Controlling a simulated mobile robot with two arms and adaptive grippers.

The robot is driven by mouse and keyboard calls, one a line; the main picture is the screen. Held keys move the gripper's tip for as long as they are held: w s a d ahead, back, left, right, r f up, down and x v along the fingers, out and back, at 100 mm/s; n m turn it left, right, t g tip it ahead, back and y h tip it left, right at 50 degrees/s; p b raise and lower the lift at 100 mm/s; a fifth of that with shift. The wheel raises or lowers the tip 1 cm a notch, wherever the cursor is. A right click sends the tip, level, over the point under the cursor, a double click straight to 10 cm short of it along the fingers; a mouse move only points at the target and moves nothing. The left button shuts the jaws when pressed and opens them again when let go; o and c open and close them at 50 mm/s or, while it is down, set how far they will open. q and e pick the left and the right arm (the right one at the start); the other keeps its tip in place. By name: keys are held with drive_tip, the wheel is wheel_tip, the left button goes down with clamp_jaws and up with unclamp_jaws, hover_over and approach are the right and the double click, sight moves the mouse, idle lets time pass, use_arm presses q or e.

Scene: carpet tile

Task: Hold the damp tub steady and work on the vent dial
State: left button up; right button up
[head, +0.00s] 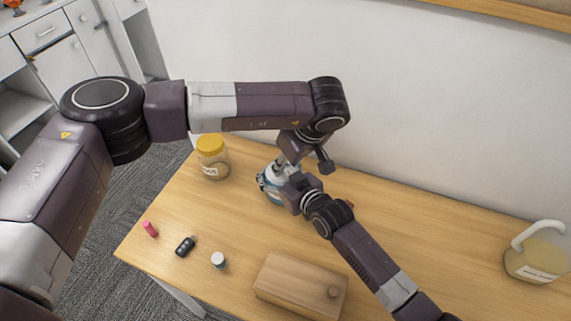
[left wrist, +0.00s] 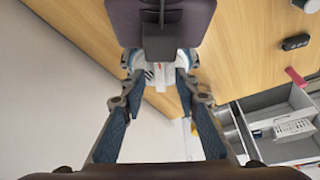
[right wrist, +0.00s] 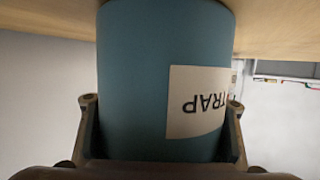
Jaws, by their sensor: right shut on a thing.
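The damp tub (head: 273,197) stands on the wooden table, mostly hidden behind my arms in the head view. It is blue with a white label reading "TRAP", filling much of the right wrist view (right wrist: 145,80). My right gripper (head: 291,190) is shut on the tub's side, one finger on each side. My left gripper (head: 284,166) is above the tub. In the left wrist view its fingers (left wrist: 158,82) are apart, with the tub's white and blue top (left wrist: 158,68) beyond the tips. I cannot make out the vent dial clearly.
A yellow-lidded jar (head: 212,160) stands left of the tub. A pink item (head: 150,229), a black fob (head: 185,247) and a small capped bottle (head: 218,260) lie front left. A wooden box (head: 300,288) is at the front, a handled jug (head: 538,258) far right. The wall is close behind.

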use_arm(q)
drive_tip(key=shift+x, duration=0.75)
drive_tip(key=shift+c, duration=0.6)
clamp_jaws()
drive_tip(key=shift+n, duration=0.5)
drive_tip(key=shift+o, duration=0.6)
unclamp_jaws()
